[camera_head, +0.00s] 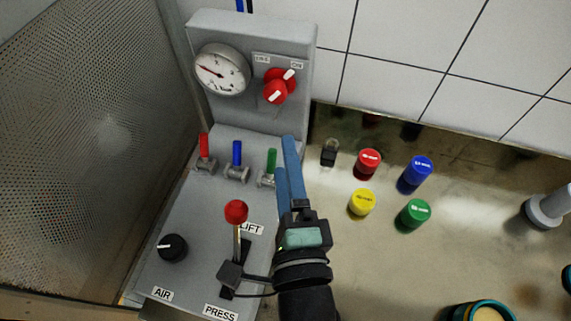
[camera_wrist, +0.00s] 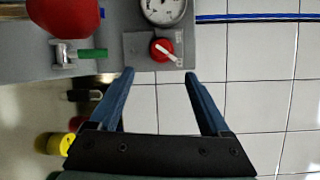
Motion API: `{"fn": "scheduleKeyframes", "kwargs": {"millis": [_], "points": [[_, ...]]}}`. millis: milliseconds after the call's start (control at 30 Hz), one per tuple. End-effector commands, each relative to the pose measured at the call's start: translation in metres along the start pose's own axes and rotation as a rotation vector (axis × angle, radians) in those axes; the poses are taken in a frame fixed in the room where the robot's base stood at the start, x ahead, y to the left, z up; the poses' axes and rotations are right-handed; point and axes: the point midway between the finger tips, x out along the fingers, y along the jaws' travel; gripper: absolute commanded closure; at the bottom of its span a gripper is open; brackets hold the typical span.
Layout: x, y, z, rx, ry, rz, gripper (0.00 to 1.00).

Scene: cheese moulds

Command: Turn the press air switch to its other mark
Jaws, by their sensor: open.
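The red rotary switch (camera_head: 277,88) is on the upright face of the grey press panel, right of the gauge. Two small labels, OFF and ON, sit above it. Its white pointer slants up right, toward the ON label. In the wrist view the red switch (camera_wrist: 162,49) shows beyond the fingertips, roughly centred between them, its pointer slanting down right. My gripper (camera_head: 285,153) has blue fingers, open and empty, below the switch in the head view and apart from it. The wrist view shows both fingers of my gripper (camera_wrist: 160,74) spread.
A gauge (camera_head: 221,70) is beside the switch. Red, blue and green valve levers (camera_head: 237,156) stand below. A red-ball lever (camera_head: 236,212) and black AIR knob (camera_head: 173,247) are nearer. Coloured pots (camera_head: 362,202) stand right on the counter. A perforated screen (camera_head: 85,140) is left.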

Motion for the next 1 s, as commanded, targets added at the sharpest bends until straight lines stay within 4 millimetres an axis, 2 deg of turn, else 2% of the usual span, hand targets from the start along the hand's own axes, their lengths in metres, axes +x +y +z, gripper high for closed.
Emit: {"fn": "scheduleKeyframes", "kwargs": {"millis": [233, 367, 500, 633, 767, 900, 1000], "points": [[0.001, 0.000, 0.002, -0.014, -0.003, 0.006, 0.19], [0.009, 0.002, 0.017, -0.132, -0.027, 0.051, 0.19], [0.022, 0.007, 0.043, -0.417, -0.067, 0.152, 0.19], [0.032, 0.011, 0.061, -0.732, -0.085, 0.257, 0.19], [0.037, 0.005, 0.067, -1.039, -0.071, 0.357, 0.19], [0.038, -0.011, 0.066, -1.324, -0.018, 0.454, 0.19], [0.036, -0.024, 0.062, -1.468, 0.028, 0.509, 0.19]]}}
